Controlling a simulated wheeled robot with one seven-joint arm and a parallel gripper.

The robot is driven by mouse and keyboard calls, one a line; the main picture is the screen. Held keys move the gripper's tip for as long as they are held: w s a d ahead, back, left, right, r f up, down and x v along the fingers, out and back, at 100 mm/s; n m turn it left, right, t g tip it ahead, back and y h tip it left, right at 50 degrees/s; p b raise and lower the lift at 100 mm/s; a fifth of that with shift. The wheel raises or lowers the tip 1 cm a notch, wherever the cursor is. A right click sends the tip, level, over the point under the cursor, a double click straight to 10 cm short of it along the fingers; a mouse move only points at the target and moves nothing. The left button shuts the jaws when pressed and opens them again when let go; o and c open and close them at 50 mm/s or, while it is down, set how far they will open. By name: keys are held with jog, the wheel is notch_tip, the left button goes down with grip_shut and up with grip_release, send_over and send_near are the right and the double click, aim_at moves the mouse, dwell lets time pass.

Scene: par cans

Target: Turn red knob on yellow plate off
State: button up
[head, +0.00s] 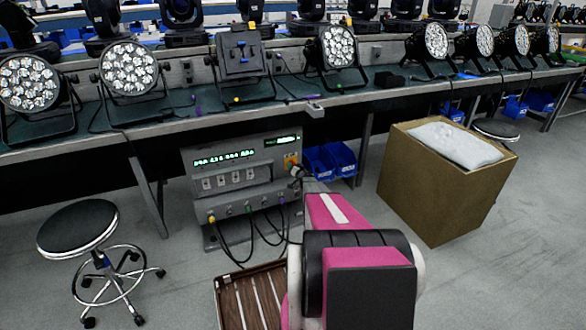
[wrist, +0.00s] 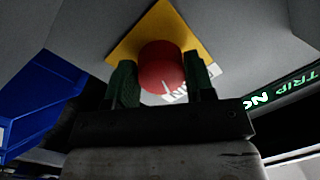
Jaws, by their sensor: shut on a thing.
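The red knob (wrist: 161,68) sits on the yellow plate (wrist: 172,24) in the wrist view, with a small white mark on its face. My gripper (wrist: 161,84) has one finger on each side of the knob and is shut on it. Part of a printed label shows below the knob, partly covered by it and the right finger. In the head view the yellow plate (head: 290,161) is on the right of the grey equipment unit's front. My gripper (head: 297,171) reaches it there, and the knob is mostly hidden.
The grey unit (head: 217,163) has green displays and hanging cables. Blue bins (head: 335,160) stand just right of it. A cardboard box (head: 432,195) stands further right, and a black stool (head: 78,226) stands left. The workbench (head: 200,103) with several lamps runs behind.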

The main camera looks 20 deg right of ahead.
jog(key=n, duration=0.6)
jog(key=shift+h, duration=0.3)
jog(key=n+h, duration=0.1)
jog(key=n, duration=0.4)
jog(key=shift+d+r+n+g, duration=0.1)
jog(key=shift+n+g, duration=0.2)
jog(key=shift+n, duration=0.1)
jog(key=o, duration=0.9)
jog(key=s, duration=0.7)
jog(key=s+r, duration=0.1)
jog(key=s, duration=0.2)
jog(key=shift+s+d+r, duration=0.1)
jog(key=shift+s+d, duration=0.05)
jog(key=shift+s, duration=0.2)
